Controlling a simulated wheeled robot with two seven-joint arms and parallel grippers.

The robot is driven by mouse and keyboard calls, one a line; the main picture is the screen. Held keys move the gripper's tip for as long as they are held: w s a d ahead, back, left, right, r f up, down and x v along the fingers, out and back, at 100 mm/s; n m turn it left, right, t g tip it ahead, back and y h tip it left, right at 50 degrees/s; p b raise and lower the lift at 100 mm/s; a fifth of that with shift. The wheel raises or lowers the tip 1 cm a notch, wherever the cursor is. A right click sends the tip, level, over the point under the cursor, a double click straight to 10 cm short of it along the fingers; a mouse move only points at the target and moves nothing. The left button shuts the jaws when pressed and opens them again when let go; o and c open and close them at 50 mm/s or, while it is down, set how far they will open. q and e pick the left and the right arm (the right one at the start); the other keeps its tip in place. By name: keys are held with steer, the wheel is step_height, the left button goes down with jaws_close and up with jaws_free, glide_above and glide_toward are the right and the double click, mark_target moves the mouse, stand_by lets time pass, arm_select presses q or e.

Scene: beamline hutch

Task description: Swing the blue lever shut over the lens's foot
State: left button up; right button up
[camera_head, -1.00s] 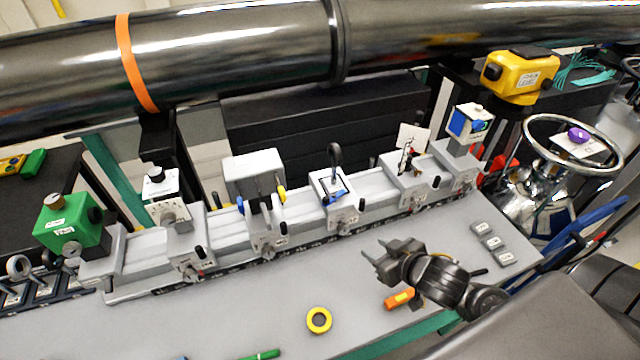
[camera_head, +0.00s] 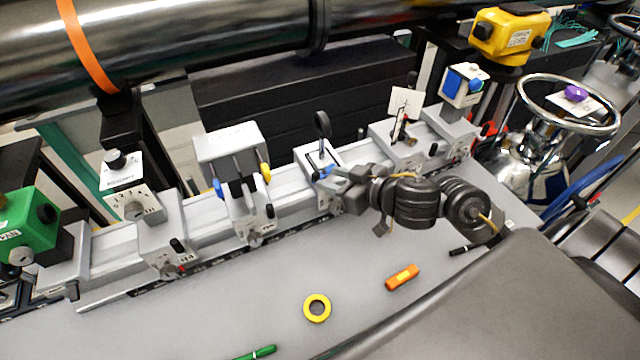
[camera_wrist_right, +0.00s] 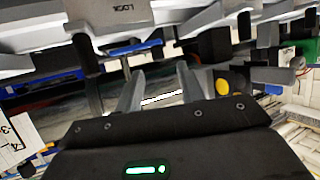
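The lens (camera_head: 322,124) is a dark round ring on a thin post, upright on a white-topped carrier on the rail. The blue lever (camera_head: 325,172) lies at the lens's foot, partly hidden by my fingers. In the right wrist view a blue bar (camera_wrist_right: 135,47), apparently the lever, shows below the word LOCK, just beyond the fingertips. My right gripper (camera_head: 330,184) is at the front of the lens carrier, close to the lever; contact cannot be told. In the wrist view its fingers (camera_wrist_right: 160,82) are apart with nothing clearly between them. My left gripper is out of view.
A carrier with blue and yellow knobs (camera_head: 232,150) stands left of the lens, and one with a white card (camera_head: 405,103) stands right. A yellow tape ring (camera_head: 317,308) and an orange tool (camera_head: 402,278) lie on the bench. A large metal pipe (camera_head: 200,40) runs behind.

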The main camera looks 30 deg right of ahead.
mark_target(316, 174)
steer(key=shift+b+x, duration=1.3)
steer(key=shift+x, duration=1.05)
steer(key=shift+d, duration=0.1)
jaws_close()
